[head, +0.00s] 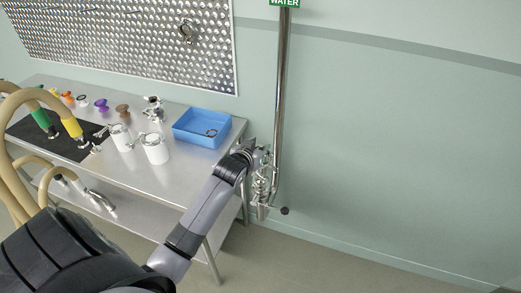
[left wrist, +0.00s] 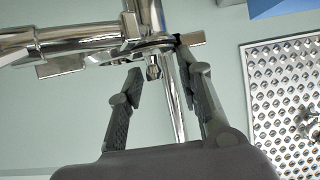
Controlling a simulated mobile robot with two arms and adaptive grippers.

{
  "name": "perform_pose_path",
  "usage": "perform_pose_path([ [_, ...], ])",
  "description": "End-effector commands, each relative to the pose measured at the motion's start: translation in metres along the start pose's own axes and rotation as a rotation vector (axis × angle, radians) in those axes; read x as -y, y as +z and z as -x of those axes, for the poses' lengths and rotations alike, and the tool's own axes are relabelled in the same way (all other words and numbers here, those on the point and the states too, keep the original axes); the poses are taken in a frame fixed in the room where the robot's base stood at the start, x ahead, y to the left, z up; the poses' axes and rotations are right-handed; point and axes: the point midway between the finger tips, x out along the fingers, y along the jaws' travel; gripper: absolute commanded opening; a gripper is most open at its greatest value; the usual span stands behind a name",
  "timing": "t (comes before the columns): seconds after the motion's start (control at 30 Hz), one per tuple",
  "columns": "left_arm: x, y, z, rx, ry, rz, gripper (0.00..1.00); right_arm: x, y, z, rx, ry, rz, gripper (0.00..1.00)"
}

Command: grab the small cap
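My left gripper (head: 262,150) reaches to the steel pipe fittings (head: 263,188) at the lower end of the vertical water pipe (head: 283,80). In the left wrist view my left gripper (left wrist: 157,60) is open, its two dark fingers apart. A small shiny metal piece (left wrist: 153,70) shows between the fingers, against a round clamped flange (left wrist: 140,50). The right fingertip is close to the clamp; I cannot tell if it touches. I cannot tell for certain which part is the small cap. My right gripper is not in view.
A steel table (head: 185,178) at left holds a blue bin (head: 203,141) with a ring inside, white vessels (head: 155,153), hose ends on a black mat (head: 70,148) and several coloured clamps. A dimpled panel (head: 130,40) hangs behind. Wall and floor at right are clear.

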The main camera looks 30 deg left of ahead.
Motion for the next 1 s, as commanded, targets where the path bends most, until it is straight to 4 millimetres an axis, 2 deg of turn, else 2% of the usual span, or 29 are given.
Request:
perform_pose_path([
  [0.07, -0.002, 0.0, 0.0001, 0.0, 0.004, 0.001, 0.23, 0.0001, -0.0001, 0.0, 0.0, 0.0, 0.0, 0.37],
  [0.4, -0.0029, -0.0001, 0.0001, -0.001, 0.006, 0.002, 0.0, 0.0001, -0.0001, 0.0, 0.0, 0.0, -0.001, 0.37],
  [1.0, -0.004, -0.0033, 0.0009, -0.005, 0.008, 0.004, 0.0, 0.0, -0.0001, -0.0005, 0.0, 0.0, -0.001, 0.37],
])
